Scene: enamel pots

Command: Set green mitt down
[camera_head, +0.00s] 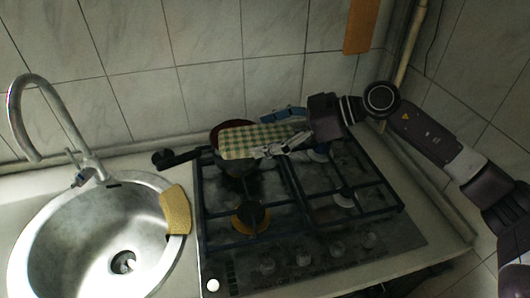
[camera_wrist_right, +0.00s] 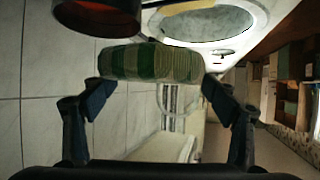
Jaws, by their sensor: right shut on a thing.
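The green mitt (camera_head: 250,141) is a green-and-cream checked cloth piece. It also shows in the right wrist view (camera_wrist_right: 150,62), spanning the space between the two fingers. My right gripper (camera_head: 268,135) is shut on the mitt, with one finger on each long side. The mitt is held above the back-left of the hob, in front of and partly covering a dark pot with a red inside (camera_head: 226,127). In the right wrist view the pot (camera_wrist_right: 98,18) is just beyond the mitt, at the upper left. I cannot tell whether they touch. My left gripper is not in view.
The gas hob (camera_head: 300,245) has black grates, and its front and right burners are bare. A round sink (camera_head: 60,240) with a tall tap (camera_head: 45,100) is at left, with a yellow sponge-like piece (camera_head: 175,210) on its rim. A tiled wall stands behind.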

